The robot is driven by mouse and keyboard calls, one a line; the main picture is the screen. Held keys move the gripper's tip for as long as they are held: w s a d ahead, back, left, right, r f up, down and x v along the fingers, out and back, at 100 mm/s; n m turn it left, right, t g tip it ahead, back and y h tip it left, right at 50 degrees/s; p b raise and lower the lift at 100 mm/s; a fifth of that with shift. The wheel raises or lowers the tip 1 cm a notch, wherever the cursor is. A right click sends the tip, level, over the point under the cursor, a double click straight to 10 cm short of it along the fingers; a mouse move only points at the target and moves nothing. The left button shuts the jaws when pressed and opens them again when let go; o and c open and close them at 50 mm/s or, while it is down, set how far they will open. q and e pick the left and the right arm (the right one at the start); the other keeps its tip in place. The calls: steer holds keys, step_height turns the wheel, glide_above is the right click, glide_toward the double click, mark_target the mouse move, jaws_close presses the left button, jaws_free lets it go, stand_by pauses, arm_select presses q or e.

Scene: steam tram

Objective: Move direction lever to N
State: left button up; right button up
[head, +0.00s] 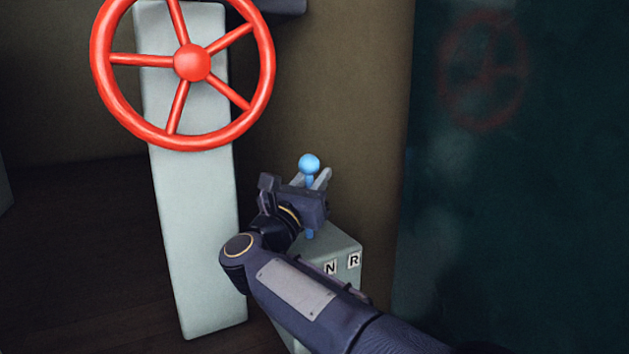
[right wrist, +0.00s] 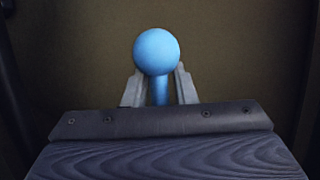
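The direction lever has a blue ball knob (head: 309,164) on a blue shaft, and it rises from a pale box (head: 341,245). The box top carries the letters N (head: 330,268) and R (head: 354,260); the part to their left is hidden behind my right arm. My right gripper (head: 318,179) is at the lever, its two grey fingers on either side of the shaft just below the knob. In the right wrist view the knob (right wrist: 157,51) stands above the fingers, which appear closed on the shaft. My left gripper is out of view.
A red spoked wheel (head: 192,62) is mounted on a pale column (head: 196,230) left of the lever. A brown wall (head: 345,100) stands behind the lever. A dark glossy panel (head: 520,200) on the right reflects the wheel.

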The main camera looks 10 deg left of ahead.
steer(key=shift+o, duration=1)
steer(key=shift+s+a+f, duration=0.1)
steer(key=shift+s+f, duration=0.05)
steer(key=b+v, duration=0.2)
steer(key=v, duration=0.4)
steer(key=shift+s+f, duration=0.1)
steer(key=shift+s, duration=0.1)
steer(key=shift+s+a+f, duration=0.1)
steer(key=shift+s+a, duration=0.05)
steer(key=shift+s, duration=0.25)
